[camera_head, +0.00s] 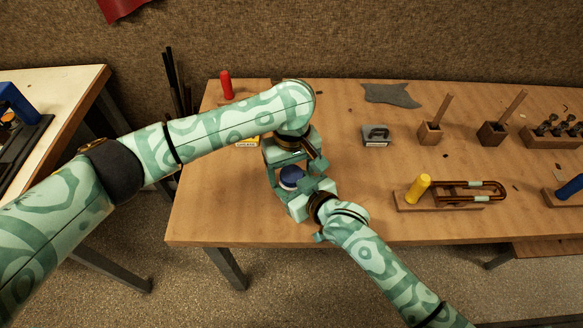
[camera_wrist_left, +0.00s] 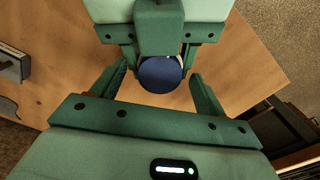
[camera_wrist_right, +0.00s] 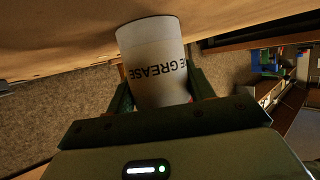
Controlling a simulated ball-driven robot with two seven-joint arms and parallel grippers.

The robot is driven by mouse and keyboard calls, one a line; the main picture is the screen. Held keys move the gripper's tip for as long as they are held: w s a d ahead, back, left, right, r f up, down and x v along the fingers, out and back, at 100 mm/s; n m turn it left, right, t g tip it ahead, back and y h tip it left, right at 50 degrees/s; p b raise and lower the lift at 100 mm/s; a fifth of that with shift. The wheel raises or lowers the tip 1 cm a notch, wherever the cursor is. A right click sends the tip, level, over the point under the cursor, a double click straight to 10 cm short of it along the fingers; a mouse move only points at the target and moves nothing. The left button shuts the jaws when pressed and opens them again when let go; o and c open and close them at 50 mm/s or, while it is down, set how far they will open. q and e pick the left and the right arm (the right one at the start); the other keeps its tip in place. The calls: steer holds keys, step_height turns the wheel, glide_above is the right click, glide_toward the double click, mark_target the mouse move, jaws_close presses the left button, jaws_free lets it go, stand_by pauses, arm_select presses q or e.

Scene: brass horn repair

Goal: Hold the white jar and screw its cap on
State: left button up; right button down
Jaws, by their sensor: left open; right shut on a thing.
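The white jar (camera_wrist_right: 155,65), marked with black letters reading GREASE, is between the fingers of my right gripper (camera_wrist_right: 160,88) in the right wrist view. That gripper is shut on it. The blue cap (camera_head: 291,177) shows between my two grippers in the head view, and from above in the left wrist view (camera_wrist_left: 159,74). My left gripper (camera_wrist_left: 158,80) is open, with a finger on each side of the cap and gaps between. The cap hides the jar from above, so I cannot tell whether it is threaded on.
The workbench (camera_head: 350,215) lies under both grippers. A red-handled tool (camera_head: 226,85) stands at the back left. A grey block (camera_head: 376,135), a grey cloth (camera_head: 391,95), a yellow-handled tool (camera_head: 418,188) and a brass slide (camera_head: 475,190) lie to the right.

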arm_select(q)
steer(key=shift+r, duration=2.3)
steer(key=o, duration=0.6)
step_height(320, 180, up, 12)
steer(key=shift+f, duration=0.1)
arm_select(e)
steer(key=shift+c, duration=2.4)
jaws_free()
